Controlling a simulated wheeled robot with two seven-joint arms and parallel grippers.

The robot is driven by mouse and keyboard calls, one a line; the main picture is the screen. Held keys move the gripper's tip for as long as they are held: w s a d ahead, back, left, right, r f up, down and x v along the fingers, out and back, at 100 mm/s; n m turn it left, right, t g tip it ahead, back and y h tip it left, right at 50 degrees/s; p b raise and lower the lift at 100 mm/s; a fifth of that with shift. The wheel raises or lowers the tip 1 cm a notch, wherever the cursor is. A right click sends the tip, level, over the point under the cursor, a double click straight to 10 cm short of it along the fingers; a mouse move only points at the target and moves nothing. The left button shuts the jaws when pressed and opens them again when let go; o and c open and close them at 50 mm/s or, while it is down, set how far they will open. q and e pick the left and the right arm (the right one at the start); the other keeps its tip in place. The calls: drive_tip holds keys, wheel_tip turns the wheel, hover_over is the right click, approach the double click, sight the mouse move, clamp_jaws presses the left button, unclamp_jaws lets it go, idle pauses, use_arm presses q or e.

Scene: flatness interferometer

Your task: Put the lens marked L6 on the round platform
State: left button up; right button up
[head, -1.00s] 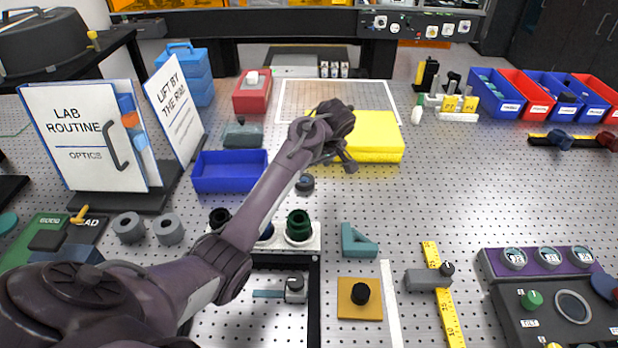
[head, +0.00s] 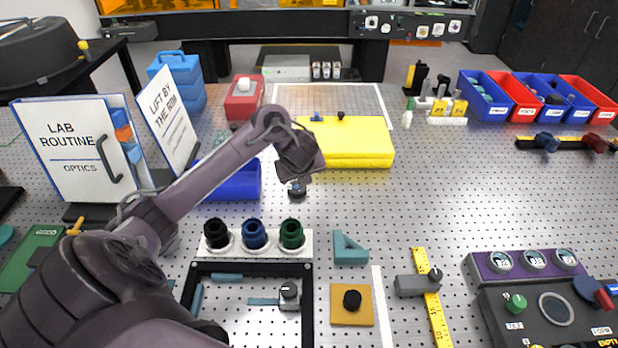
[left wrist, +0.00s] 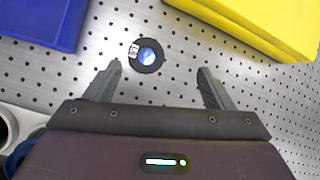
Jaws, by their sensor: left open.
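A small lens in a dark ring with bluish glass (left wrist: 148,56) lies on the perforated table. Its white tag is too small to read as L6. In the head view this lens (head: 297,189) is just below my left gripper (head: 302,168). In the left wrist view my left gripper (left wrist: 160,72) is open and empty, its fingers apart, with the lens ahead of the gap between the tips. A round grey-rimmed disc (head: 556,308) is set in the dark control box at the lower right; I cannot tell whether it is the round platform. My right gripper is not in view.
A yellow case (head: 345,150) stands right of the lens, a blue bin (head: 235,182) left. The table right of centre is mostly clear.

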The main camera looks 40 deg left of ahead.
use_arm(q)
drive_tip(key=m, duration=0.1)
drive_tip(key=s+m, duration=0.1)
drive_tip(key=m, duration=0.1)
drive_tip(key=shift+s+f+g, duration=0.25)
drive_tip(key=shift+f+g, duration=0.05)
drive_tip(key=shift+f, duration=0.05)
drive_tip(key=shift+w+a+f+m+b, duration=0.15)
drive_tip(key=shift+f+b, duration=0.2)
drive_tip(key=shift+f, duration=0.1)
drive_tip(key=shift+w+a+f+m+b, duration=0.15)
drive_tip(key=shift+f+b, duration=0.15)
drive_tip(key=shift+f, duration=0.15)
drive_tip(key=shift+b+x, duration=0.4)
drive_tip(key=shift+x, duration=2.45)
drive_tip(key=shift+s+a+r, duration=0.1)
drive_tip(key=shift+a, duration=0.05)
drive_tip(key=c, duration=1.2)
wheel_tip(320, 180, up, 9)
drive_tip(key=shift+f+p, duration=0.2)
drive_tip(key=shift+p, duration=0.9)
wheel_tip(320, 180, up, 12)
drive_tip(key=p, duration=0.9)
hover_over(297, 186)
drive_tip(key=shift+s+f, duration=0.15)
drive_tip(key=shift+f, duration=0.1)
